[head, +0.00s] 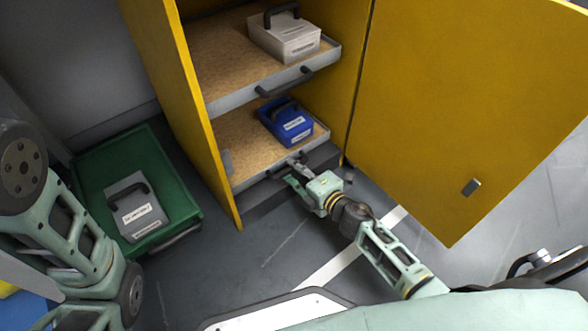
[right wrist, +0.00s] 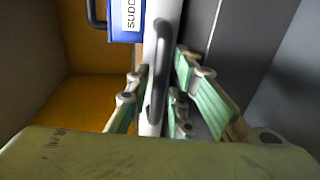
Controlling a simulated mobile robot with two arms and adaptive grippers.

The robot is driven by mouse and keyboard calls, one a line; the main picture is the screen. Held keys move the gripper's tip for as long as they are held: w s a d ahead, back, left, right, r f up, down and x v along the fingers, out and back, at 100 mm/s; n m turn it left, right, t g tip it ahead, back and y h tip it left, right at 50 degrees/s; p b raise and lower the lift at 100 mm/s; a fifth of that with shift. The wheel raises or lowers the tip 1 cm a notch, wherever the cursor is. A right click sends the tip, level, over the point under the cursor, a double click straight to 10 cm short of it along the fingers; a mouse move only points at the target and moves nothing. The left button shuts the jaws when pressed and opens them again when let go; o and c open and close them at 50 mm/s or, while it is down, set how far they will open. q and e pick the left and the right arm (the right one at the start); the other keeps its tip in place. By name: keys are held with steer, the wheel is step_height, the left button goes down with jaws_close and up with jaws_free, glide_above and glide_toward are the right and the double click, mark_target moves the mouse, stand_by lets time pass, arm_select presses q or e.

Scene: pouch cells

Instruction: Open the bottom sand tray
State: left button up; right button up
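The bottom sand tray (head: 238,142) is the lower sand-filled shelf in a yellow cabinet (head: 178,75), with a blue case (head: 288,122) standing on it. Its grey front lies close to the cabinet opening. My right gripper (head: 293,172) is at the tray's front handle, which it partly hides in the head view. In the right wrist view, the dark handle (right wrist: 157,100) stands between the spread green fingers of the right gripper (right wrist: 160,92), with a gap visible on the left side. My left arm shows at the left edge of the head view, but its gripper is not visible.
The upper sand tray (head: 220,62) holds a white case (head: 285,40). The yellow cabinet door (head: 450,100) stands open at the right. A green tray (head: 95,165) with a grey case (head: 137,208) is on the floor at left. Floor before the cabinet is clear.

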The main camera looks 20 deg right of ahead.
steer(key=shift+w+a+f, duration=0.1)
steer(key=shift+w, duration=0.3)
steer(key=shift+c, duration=0.4)
jaws_close()
